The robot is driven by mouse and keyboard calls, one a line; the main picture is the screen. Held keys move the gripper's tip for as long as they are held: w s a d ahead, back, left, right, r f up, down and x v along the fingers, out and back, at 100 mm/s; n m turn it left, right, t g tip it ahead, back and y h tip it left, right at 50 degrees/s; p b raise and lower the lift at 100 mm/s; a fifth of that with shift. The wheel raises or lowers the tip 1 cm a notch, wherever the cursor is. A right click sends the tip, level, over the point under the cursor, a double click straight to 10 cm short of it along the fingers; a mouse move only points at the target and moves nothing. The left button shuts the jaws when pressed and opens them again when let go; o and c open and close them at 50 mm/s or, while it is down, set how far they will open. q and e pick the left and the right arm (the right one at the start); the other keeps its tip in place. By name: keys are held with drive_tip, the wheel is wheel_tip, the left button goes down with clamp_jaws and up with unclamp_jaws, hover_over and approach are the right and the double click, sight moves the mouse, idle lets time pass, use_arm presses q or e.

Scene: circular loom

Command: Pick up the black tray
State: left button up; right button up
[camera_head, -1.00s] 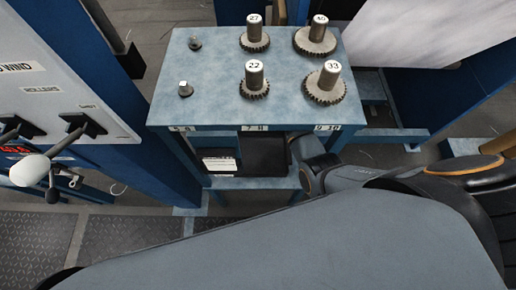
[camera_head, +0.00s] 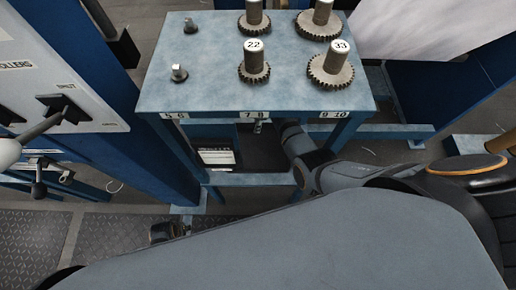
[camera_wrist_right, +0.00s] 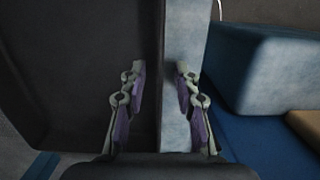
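The black tray (camera_head: 262,160) lies on the lower shelf under the blue-grey tabletop, partly hidden by my right arm and the table's front edge. In the right wrist view it appears as a large dark surface (camera_wrist_right: 75,70) on the left, with a rim running up the middle. My right gripper (camera_wrist_right: 160,75) is open, one finger over the dark side and the other over the lighter strip, with the rim between them. I see no clear contact. In the head view the right hand is mostly hidden beneath the tabletop. I cannot make out my left gripper.
The tabletop (camera_head: 210,85) holds several numbered gears, including 22 (camera_head: 254,70) and 33 (camera_head: 335,67), and two bare posts. A white-labelled item (camera_head: 217,157) sits left of the tray. A control panel (camera_head: 60,80) with levers stands at left.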

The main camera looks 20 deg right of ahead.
clamp_jaws()
idle(0.4)
drive_tip(key=shift+r, duration=0.2)
drive_tip(key=shift+r+p, duration=0.6)
drive_tip(key=shift+r, duration=0.35)
wheel_tip(320, 180, up, 8)
drive_tip(key=p, duration=0.2)
drive_tip(key=shift+f+p, duration=0.25)
drive_tip(key=shift+p, duration=0.05)
drive_tip(key=shift+r, duration=0.15)
use_arm(q)
drive_tip(key=s+a+f, duration=0.1)
drive_tip(key=s+f, duration=0.2)
drive_tip(key=s, duration=0.3)
drive_tip(key=shift+s+a+f, duration=0.15)
drive_tip(key=shift+s+f, duration=0.05)
drive_tip(key=shift+f, duration=0.1)
